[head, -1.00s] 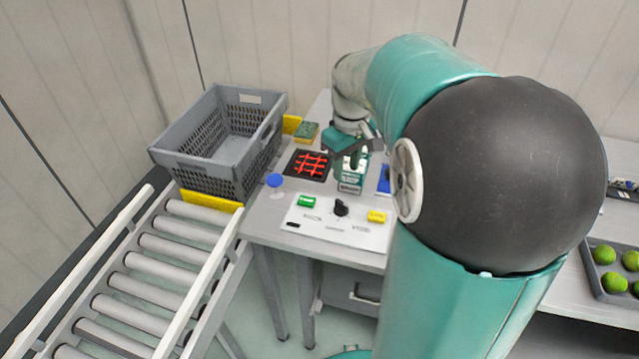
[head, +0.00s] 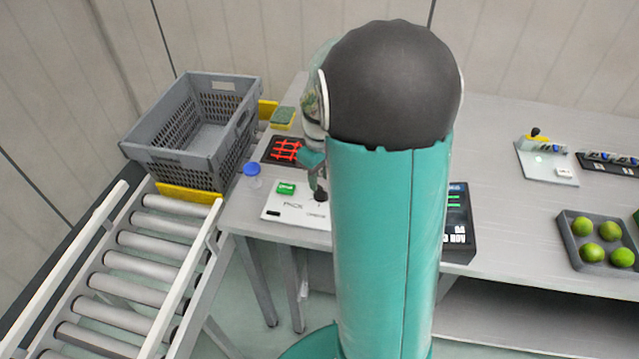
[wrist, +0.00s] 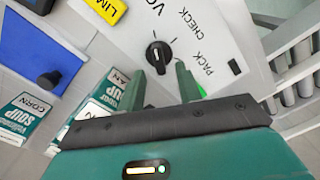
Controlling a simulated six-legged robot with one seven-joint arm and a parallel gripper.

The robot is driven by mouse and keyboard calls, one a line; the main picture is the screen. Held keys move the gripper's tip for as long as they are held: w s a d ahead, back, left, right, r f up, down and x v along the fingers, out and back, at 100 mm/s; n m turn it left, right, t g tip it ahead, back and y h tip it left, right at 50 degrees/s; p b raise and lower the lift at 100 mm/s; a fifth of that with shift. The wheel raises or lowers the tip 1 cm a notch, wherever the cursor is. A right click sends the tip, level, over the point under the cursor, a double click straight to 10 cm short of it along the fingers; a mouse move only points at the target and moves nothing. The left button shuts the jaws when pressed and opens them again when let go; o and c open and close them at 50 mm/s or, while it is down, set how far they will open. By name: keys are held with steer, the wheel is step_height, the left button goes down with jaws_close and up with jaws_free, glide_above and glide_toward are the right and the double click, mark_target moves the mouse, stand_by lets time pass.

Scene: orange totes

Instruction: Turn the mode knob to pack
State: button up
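The black mode knob (wrist: 158,57) sits on a white control panel (wrist: 210,40) with the printed words CHECK and PACK and a partly cut-off label starting VO. Its white pointer line aims roughly up in the wrist view, not at PACK. My gripper (wrist: 160,76) is open and empty, its two green fingertips just short of the knob, one toward each side. I cannot tell whether they touch it. In the head view the knob (head: 320,195) shows just below my gripper (head: 317,178), and my arm hides the right part of the panel (head: 290,211).
A grey crate (head: 165,152) stands by the roller conveyor (head: 150,265). Soup cartons (wrist: 28,112) and a yellow LIMES block (wrist: 107,10) show near the gripper.

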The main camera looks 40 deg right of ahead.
mark_target(320, 187)
steer(key=shift+f, duration=1.65)
jaws_close()
